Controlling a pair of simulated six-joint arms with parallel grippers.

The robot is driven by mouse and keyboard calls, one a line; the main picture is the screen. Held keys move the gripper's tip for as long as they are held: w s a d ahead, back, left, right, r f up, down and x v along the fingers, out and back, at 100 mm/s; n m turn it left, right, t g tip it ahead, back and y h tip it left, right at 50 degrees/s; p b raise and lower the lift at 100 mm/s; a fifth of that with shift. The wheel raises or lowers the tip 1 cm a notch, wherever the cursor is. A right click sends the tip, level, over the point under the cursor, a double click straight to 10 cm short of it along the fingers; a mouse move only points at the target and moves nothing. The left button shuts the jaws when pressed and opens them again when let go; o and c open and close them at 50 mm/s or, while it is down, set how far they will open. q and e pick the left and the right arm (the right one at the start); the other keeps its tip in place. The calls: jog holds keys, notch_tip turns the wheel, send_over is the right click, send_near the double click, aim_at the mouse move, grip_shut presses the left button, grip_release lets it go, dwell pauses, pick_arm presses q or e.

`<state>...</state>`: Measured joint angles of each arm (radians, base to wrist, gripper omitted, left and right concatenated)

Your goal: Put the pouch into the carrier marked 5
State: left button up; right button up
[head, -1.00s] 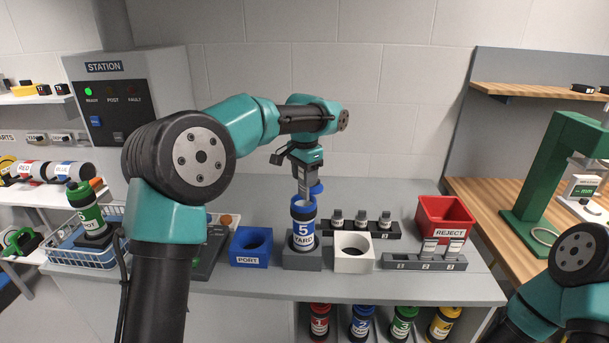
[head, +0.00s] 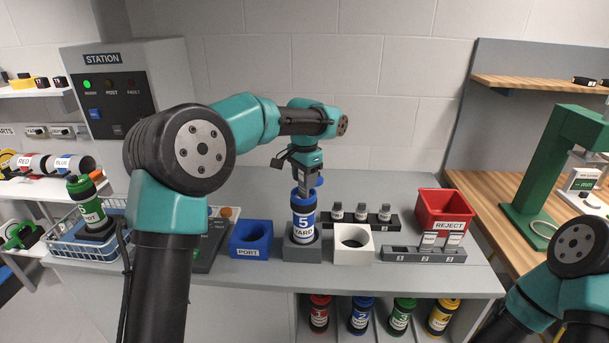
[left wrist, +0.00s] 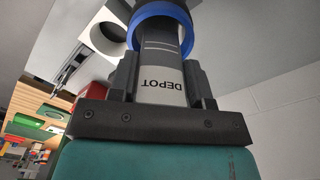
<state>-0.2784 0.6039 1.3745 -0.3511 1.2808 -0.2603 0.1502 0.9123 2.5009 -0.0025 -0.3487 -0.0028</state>
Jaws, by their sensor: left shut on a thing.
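The carrier marked 5 (head: 303,225) is a blue cylinder with a white label reading 5 YARD, upright in a grey block. Its top is open, with a blue cap part (head: 318,182) beside the mouth. My left gripper (head: 304,174) is straight above it, shut on the grey pouch (left wrist: 162,75), which reads DEPOT. In the left wrist view the pouch's far end lies within the carrier's blue rim (left wrist: 185,22). The pouch's lower end is hidden inside the mouth. My right arm shows at the lower right, but its gripper is out of view.
Racks with small grey pouches (head: 337,211) and a red REJECT bin (head: 445,207) are farther right. A wire basket (head: 75,250) holds a green carrier (head: 88,208).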

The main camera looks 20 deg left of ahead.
pick_arm(q)
jog(key=shift+f, duration=0.65)
jog(key=shift+f, duration=0.1)
jog(key=o, duration=1.1)
notch_tip(320, 180, up, 18)
jog(key=shift+f, duration=0.25)
dwell(0.5)
